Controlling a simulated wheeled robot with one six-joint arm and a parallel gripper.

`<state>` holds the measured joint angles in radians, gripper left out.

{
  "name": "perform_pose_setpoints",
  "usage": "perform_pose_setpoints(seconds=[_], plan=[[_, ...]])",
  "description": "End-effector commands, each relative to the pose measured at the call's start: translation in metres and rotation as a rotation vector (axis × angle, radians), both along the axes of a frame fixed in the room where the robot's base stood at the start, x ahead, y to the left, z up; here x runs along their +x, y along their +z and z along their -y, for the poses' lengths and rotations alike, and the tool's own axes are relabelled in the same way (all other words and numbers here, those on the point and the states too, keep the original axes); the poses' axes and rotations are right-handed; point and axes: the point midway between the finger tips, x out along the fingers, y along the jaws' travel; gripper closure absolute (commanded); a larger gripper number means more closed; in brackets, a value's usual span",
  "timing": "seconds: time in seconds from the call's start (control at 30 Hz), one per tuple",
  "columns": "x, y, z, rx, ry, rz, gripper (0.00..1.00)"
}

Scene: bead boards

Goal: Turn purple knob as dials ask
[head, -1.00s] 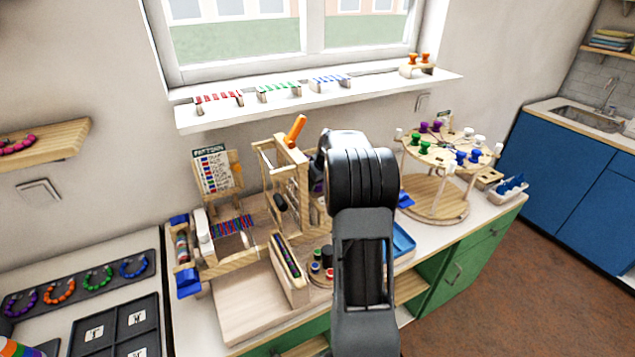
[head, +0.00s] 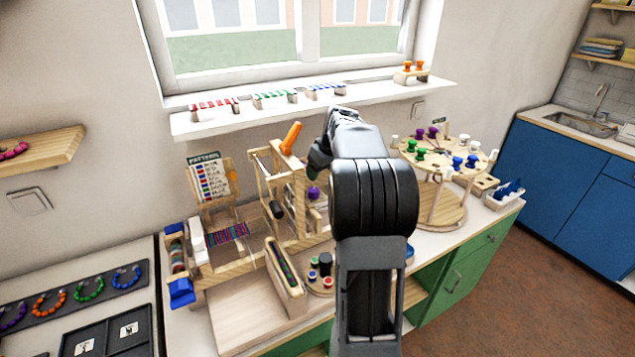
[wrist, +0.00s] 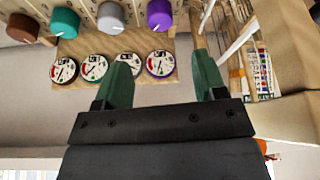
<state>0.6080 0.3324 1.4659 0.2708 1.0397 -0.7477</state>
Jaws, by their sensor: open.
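The purple knob (wrist: 159,14) is at the top edge of the wrist view, partly cut off, with a pale pointer mark. A round white dial (wrist: 160,64) with a coloured arc and a needle is below it in that view. My gripper (wrist: 162,72) is open and empty, with its two green fingers apart. The knob lies beyond the fingertips, not between them. In the head view a purple round part (head: 313,193) shows on the wooden frame beside my wrist; my fingertips are mostly hidden there.
Brown (wrist: 22,27), teal (wrist: 65,22) and grey (wrist: 110,15) knobs stand in the same row, with dials below. A wooden post (wrist: 285,40) is close on the right of the wrist view. The bead loom (head: 228,235) and round peg stand (head: 440,165) flank my arm.

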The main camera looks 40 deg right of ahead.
Motion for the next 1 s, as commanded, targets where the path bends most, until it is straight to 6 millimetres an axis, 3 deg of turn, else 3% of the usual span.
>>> perform_pose_setpoints(seconds=[0.3, 1.0], plan=[[-0.013, 0.032, 0.001, -0.001, 0.000, 0.001, 0.36], [-0.015, 0.036, 0.000, 0.000, 0.001, 0.000, 0.36]])
